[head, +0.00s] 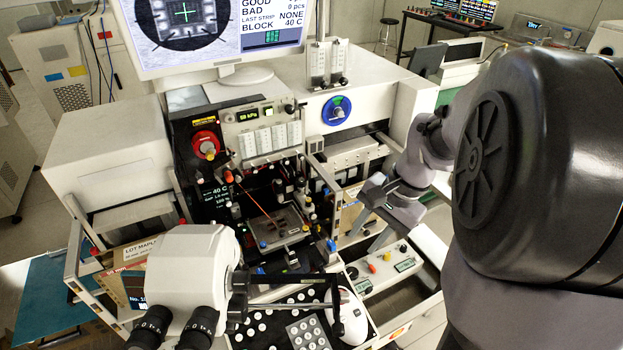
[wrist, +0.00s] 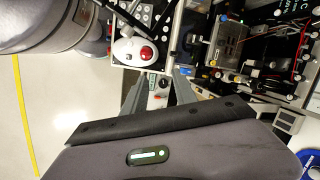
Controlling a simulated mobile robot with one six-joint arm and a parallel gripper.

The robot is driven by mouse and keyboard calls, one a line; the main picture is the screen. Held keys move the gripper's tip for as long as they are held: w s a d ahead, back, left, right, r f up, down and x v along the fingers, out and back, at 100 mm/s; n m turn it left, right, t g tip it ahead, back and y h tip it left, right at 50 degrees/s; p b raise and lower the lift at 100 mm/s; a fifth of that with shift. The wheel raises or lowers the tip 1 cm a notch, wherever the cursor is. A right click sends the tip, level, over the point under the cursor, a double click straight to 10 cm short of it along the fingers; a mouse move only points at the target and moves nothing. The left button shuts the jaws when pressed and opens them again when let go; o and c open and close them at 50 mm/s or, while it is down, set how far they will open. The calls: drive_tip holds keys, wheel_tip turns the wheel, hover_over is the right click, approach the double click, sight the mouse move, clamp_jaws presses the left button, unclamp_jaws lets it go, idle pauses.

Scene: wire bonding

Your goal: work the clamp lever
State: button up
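A thin orange-red rod with a red ball end (head: 228,176) slants over the bonder's work area in the head view; it may be the clamp lever, but I cannot be sure. A similar rod shows at the upper right of the wrist view (wrist: 270,32). The metal work block (head: 283,228) lies below it. My gripper (head: 362,212) is to the right of the block, apart from it and from the rod. In the wrist view my gripper (wrist: 160,82) has its two fingers apart, with nothing seen between them but the scene below.
A switch box with knobs (head: 385,268) stands below my gripper. A white mouse-like device (head: 348,316) and a keypad (head: 308,332) are at the front. The microscope head (head: 190,265) stands front left, and the monitor (head: 215,30) is at the back.

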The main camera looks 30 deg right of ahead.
sight(371, 288)
drive_tip(key=s+d+f+m+y+p, duration=0.1)
drive_tip(key=s+d+f+m, duration=0.15)
drive_tip(key=d, duration=0.35)
drive_tip(key=s+d+f+m+y, duration=0.1)
drive_tip(key=s+d+f+m, duration=0.1)
drive_tip(key=d+f, duration=0.3)
drive_tip(key=b+x, duration=0.2)
drive_tip(key=x, duration=0.6)
drive_tip(key=b+x, duration=0.3)
drive_tip(key=x, duration=0.5)
drive_tip(key=shift+w+f, duration=0.3)
drive_tip(key=shift+f, duration=0.05)
clamp_jaws()
